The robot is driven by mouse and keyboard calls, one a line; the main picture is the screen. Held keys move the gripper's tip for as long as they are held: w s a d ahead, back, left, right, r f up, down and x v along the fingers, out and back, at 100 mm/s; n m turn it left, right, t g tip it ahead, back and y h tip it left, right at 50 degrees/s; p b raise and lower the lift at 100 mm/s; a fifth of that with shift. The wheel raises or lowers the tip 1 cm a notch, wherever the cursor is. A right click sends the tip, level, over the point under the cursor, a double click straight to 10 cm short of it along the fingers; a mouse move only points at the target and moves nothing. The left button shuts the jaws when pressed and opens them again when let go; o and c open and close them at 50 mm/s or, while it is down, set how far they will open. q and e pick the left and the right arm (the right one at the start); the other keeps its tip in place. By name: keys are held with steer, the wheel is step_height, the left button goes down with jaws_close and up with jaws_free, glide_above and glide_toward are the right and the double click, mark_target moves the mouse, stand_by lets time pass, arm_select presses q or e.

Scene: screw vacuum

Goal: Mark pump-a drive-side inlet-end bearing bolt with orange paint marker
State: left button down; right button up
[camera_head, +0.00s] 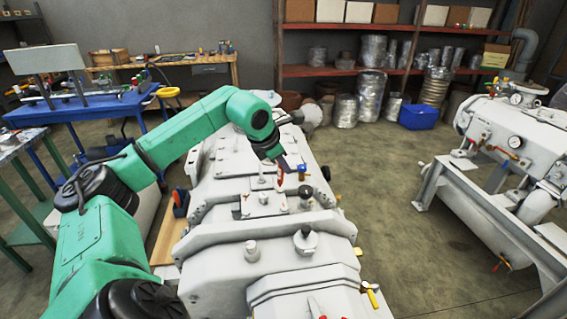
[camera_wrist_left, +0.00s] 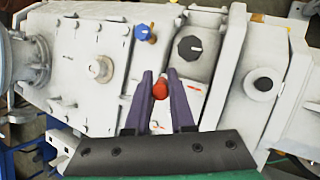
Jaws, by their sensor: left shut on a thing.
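My left gripper (camera_head: 284,165) reaches over the large white pump (camera_head: 262,222) in the middle of the head view. In the left wrist view, its purple fingers (camera_wrist_left: 160,88) are shut on a small orange-red thing (camera_wrist_left: 160,90), seen end-on, which looks like the paint marker. The marker is above the pump casing, and I cannot tell its gap from the surface. The blue-handled valve (camera_wrist_left: 143,32) and a black knob (camera_wrist_left: 190,48) sit on the casing beyond the fingertips. I cannot pick out the inlet-end bearing bolt. My right gripper is not in view.
A second white machine (camera_head: 500,137) with gauges stands on a frame at the right. A blue bench (camera_head: 85,104) and a wooden bench (camera_head: 190,70) are at the left and back. Shelves with silver ducts (camera_head: 371,92) and a blue bin (camera_head: 418,116) stand behind. The floor between the machines is clear.

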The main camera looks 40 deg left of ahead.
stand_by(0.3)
arm_select(q)
steer(key=shift+f+b, duration=0.45)
steer(key=shift+f, duration=0.05)
stand_by(0.4)
steer(key=shift+r, duration=0.1)
stand_by(0.5)
step_height(320, 180, up, 6)
steer(key=p, duration=0.6)
